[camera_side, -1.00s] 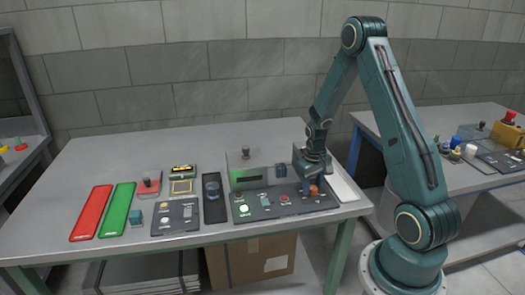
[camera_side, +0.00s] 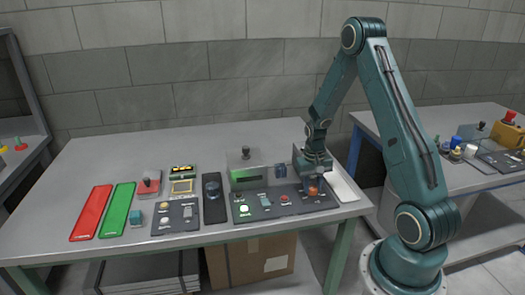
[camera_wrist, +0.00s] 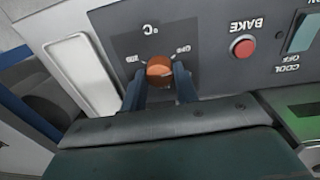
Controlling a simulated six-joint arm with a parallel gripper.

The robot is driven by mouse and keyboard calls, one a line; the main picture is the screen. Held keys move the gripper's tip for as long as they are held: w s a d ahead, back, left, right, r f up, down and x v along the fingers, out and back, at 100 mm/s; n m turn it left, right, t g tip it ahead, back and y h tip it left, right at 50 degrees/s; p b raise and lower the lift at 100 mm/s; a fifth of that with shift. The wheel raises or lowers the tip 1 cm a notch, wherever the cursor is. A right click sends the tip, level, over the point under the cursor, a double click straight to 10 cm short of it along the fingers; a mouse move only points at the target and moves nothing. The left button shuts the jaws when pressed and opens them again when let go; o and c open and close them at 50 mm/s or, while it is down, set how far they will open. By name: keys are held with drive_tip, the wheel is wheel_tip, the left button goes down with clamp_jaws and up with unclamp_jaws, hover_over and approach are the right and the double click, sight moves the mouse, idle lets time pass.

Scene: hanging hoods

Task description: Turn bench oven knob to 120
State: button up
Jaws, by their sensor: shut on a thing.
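The orange oven knob (camera_side: 313,191) sits at the right end of the dark control panel (camera_side: 262,210) on the bench. In the wrist view the knob (camera_wrist: 159,68) lies between the two fingers of my gripper (camera_wrist: 159,79), which is shut on it. The knob's exact setting is too small to read. In the side view my gripper (camera_side: 315,186) points down at the knob and partly hides it.
A red BAKE button (camera_wrist: 243,47) and a COOL/OFF switch (camera_wrist: 302,32) are beside the knob. A grey box with a green window (camera_side: 247,175) stands behind the panel. Red (camera_side: 91,212) and green (camera_side: 118,209) strips lie at the bench's left.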

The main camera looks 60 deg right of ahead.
sight(311, 187)
drive_tip(key=m, duration=0.4)
drive_tip(key=shift+m, duration=0.3)
drive_tip(key=m, duration=0.3)
drive_tip(key=shift+d+m, duration=0.1)
drive_tip(key=shift+m, duration=0.2)
drive_tip(key=o, duration=1)
drive_tip(key=r, duration=1.3)
drive_tip(key=shift+w+r, duration=0.35)
drive_tip(key=shift+r, duration=0.05)
drive_tip(key=shift+r, duration=0.1)
